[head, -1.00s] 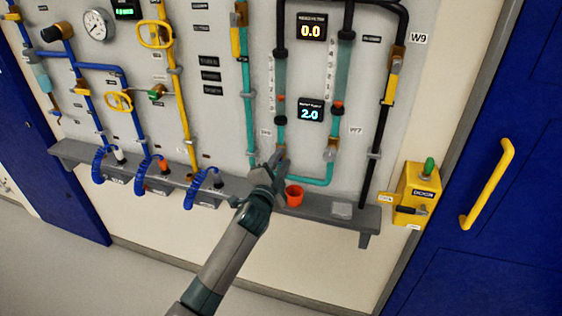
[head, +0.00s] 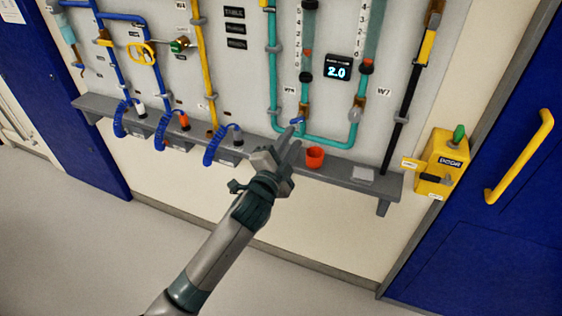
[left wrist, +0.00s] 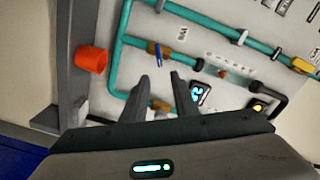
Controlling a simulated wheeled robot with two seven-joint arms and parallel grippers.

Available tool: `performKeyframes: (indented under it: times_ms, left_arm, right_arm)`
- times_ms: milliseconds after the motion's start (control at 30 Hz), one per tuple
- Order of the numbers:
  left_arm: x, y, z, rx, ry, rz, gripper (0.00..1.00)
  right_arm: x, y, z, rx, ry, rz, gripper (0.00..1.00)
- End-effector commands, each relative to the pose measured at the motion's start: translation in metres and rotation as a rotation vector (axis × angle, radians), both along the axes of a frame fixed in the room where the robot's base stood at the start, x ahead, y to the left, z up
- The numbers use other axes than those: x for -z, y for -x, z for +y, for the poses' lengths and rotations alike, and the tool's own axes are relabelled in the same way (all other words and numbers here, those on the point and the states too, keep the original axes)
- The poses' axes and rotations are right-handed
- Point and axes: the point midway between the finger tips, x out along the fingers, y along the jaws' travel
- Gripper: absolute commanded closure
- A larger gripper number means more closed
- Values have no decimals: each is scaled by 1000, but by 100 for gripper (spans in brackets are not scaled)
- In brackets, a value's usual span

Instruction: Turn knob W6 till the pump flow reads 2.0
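Knob W6 shows as a small blue handle (head: 297,121) on a brass fitting at the foot of the left teal flow tube. Its label is too blurred to read surely. The blue handle also shows in the left wrist view (left wrist: 155,53), just beyond the fingertips. My left gripper (head: 293,140) is just below the knob and apart from it. In the left wrist view its two fingers (left wrist: 161,82) are spread with nothing between them. The flow display (head: 338,69) reads 2.0 in blue. My right gripper is not in view.
A grey shelf (head: 335,170) runs below the panel and holds an orange cup (head: 315,157) right of my gripper. Knob W7 (head: 355,115) is on the right tube. A yellow door box (head: 440,163) is farther right. The floor in front is clear.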

Motion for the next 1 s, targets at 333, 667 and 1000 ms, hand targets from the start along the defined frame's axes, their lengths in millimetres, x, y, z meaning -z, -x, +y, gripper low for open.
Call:
performKeyframes:
  times_ms: [333, 667, 1000]
  left_arm:
    - [2, 52, 17, 1, 1, 0, 73]
    - [0, 65, 21, 0, 0, 1, 73]
    - [0, 65, 21, 0, 0, 1, 73]
  right_arm:
    - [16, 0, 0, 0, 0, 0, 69]
    - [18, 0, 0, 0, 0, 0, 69]
    - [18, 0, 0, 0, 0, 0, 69]
